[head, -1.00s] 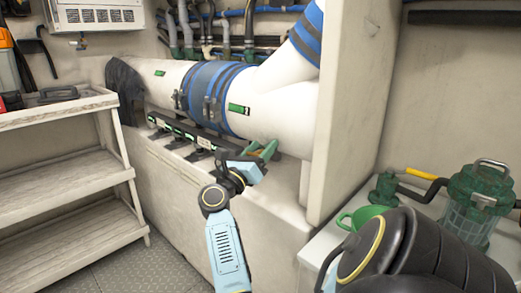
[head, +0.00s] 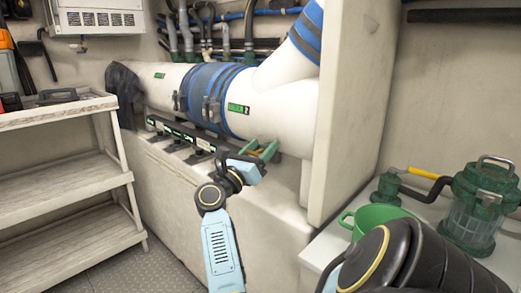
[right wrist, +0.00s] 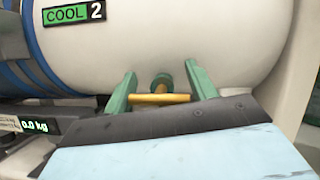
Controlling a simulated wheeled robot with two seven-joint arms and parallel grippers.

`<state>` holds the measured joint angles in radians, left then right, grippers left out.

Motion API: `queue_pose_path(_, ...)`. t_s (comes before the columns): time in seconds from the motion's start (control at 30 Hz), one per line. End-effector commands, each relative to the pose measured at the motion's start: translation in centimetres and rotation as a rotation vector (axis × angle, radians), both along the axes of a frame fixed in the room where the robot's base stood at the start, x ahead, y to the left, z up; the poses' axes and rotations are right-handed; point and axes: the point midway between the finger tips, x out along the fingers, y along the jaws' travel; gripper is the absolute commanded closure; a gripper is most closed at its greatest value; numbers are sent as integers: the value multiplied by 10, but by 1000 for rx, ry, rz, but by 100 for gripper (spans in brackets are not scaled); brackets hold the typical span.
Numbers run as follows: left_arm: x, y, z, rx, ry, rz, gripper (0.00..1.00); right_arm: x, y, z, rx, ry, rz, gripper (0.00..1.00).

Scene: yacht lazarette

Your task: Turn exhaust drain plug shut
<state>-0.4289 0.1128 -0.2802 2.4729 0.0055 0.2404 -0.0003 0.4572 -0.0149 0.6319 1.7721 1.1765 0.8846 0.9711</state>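The white exhaust pipe (head: 280,108) runs across the back, and a green "COOL 2" label shows on it in the right wrist view (right wrist: 74,12). The drain plug has a yellow crossbar handle (right wrist: 160,98) on a green and amber stem (right wrist: 161,82) at the pipe's underside. My right gripper (head: 265,151) has green fingers, spread on either side of the crossbar, one near each end. It also shows in the right wrist view (right wrist: 161,92). I cannot tell whether the fingers touch the bar. My left gripper is not in view.
Blue clamped bands (head: 208,92) wrap the pipe, with a dark scale rail (head: 180,134) below. A green cup (head: 376,216) and a green strainer (head: 478,205) stand on the right ledge. A shelf rack (head: 62,190) stands left. A white partition (head: 352,110) rises right of the gripper.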

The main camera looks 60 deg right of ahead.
Motion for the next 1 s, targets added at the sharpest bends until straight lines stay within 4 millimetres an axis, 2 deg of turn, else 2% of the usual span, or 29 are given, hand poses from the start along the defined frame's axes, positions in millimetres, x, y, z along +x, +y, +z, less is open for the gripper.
queue_pose_path(0.33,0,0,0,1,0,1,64,0,1,-1,1,0,1,36)
queue_pose_path(0.47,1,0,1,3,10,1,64,2,10,-4,2,2,2,36)
queue_pose_path(0.57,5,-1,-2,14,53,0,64,5,26,-11,3,3,3,36)
queue_pose_path(0.8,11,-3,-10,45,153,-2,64,13,77,-32,4,3,4,36)
queue_pose_path(1.0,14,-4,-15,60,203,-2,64,18,109,-45,3,2,2,36)
